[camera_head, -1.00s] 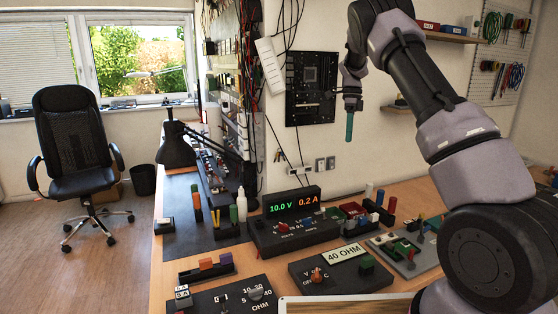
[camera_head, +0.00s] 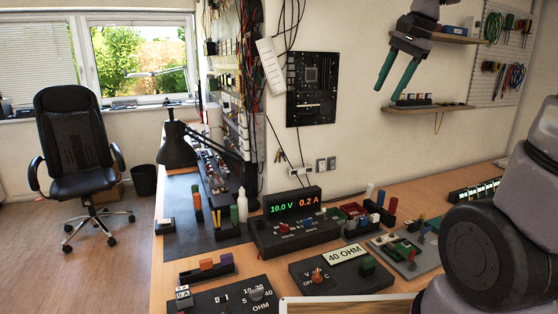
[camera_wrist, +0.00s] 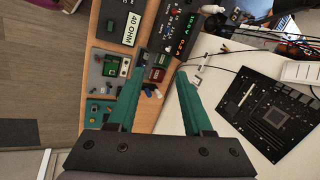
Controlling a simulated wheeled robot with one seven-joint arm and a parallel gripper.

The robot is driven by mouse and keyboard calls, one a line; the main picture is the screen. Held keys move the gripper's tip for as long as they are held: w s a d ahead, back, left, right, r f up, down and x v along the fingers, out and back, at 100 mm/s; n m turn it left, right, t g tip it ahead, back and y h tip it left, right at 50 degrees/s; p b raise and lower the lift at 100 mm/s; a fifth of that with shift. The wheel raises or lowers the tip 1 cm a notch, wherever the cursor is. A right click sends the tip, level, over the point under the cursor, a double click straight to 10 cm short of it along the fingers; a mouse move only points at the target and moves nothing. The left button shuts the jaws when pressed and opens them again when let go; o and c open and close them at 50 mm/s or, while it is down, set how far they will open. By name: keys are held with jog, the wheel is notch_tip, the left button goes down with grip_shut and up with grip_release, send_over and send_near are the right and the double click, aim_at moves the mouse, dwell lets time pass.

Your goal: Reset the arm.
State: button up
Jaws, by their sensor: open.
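My gripper (camera_head: 393,78) is raised in front of the wall at the upper right of the head view, above the bench and near the shelves. Its two teal fingers are spread apart with nothing between them. In the wrist view the fingers (camera_wrist: 160,95) also stand open and empty, with the bench and the wall beyond them. My upper arm leaves the top of the head view, so its middle links are hidden.
The bench holds a power supply (camera_head: 290,232) reading 10.0 V and 0.2 A, a 40 OHM box (camera_head: 325,279) and a resistor box (camera_head: 230,302). A lower shelf (camera_head: 425,108) and an upper shelf (camera_head: 455,37) are close to my gripper. A circuit board (camera_head: 311,110) hangs on the wall.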

jog(key=s+a+f+n+t+h, duration=0.1)
jog(key=s+n, duration=0.5)
jog(key=s, duration=0.7)
jog(key=shift+s+a+f+t, duration=0.35)
jog(key=shift+f+t, duration=0.35)
jog(key=shift+t, duration=0.6)
